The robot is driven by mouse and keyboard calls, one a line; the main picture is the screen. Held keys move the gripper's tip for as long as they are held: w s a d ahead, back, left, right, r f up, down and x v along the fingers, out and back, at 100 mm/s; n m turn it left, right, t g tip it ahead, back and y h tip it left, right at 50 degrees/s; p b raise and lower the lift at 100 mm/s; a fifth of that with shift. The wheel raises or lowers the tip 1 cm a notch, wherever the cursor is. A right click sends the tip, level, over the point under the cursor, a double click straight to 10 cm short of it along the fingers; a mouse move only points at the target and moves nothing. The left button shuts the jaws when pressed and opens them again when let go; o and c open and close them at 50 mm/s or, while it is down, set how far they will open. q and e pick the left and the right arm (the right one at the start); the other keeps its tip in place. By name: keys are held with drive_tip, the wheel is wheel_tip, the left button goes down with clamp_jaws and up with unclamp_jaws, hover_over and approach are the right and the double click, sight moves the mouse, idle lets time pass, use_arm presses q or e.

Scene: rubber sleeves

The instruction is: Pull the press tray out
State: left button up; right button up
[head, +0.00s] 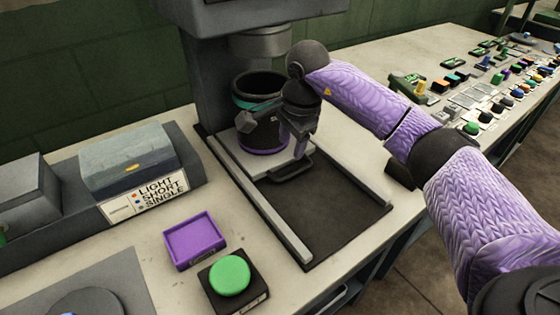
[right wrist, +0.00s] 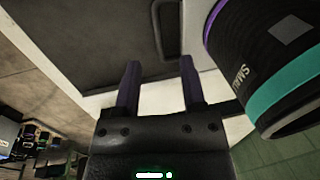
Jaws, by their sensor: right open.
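The press tray (head: 232,152) is a pale plate between two rails, pushed back under the press ram (head: 260,42). Its dark bar handle (head: 292,169) is at the front edge; it also shows in the right wrist view (right wrist: 160,30). A black cup (head: 262,135) with teal and purple bands stands on the tray and shows large at the right of the right wrist view (right wrist: 262,65). My right gripper (head: 300,150) is open and empty, just above and beside the handle, apart from it in the right wrist view (right wrist: 158,68). My left gripper is not in view.
The dark slide bed (head: 325,205) in front of the tray is clear. A purple tray (head: 194,241) and a green button (head: 230,276) are at its left. A labelled grey box (head: 140,175) stands farther left. Many small parts (head: 490,90) lie on the right bench.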

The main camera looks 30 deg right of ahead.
sight(286, 175)
drive_tip(key=f+b, duration=0.1)
drive_tip(key=f, duration=0.2)
drive_tip(key=f+b, duration=0.1)
drive_tip(key=f, duration=0.1)
drive_tip(key=w+f+b, duration=0.1)
drive_tip(key=f, duration=0.2)
drive_tip(key=shift+a+f, duration=0.1)
drive_tip(key=shift+f, duration=0.45)
drive_tip(key=shift+w, duration=0.1)
clamp_jaws()
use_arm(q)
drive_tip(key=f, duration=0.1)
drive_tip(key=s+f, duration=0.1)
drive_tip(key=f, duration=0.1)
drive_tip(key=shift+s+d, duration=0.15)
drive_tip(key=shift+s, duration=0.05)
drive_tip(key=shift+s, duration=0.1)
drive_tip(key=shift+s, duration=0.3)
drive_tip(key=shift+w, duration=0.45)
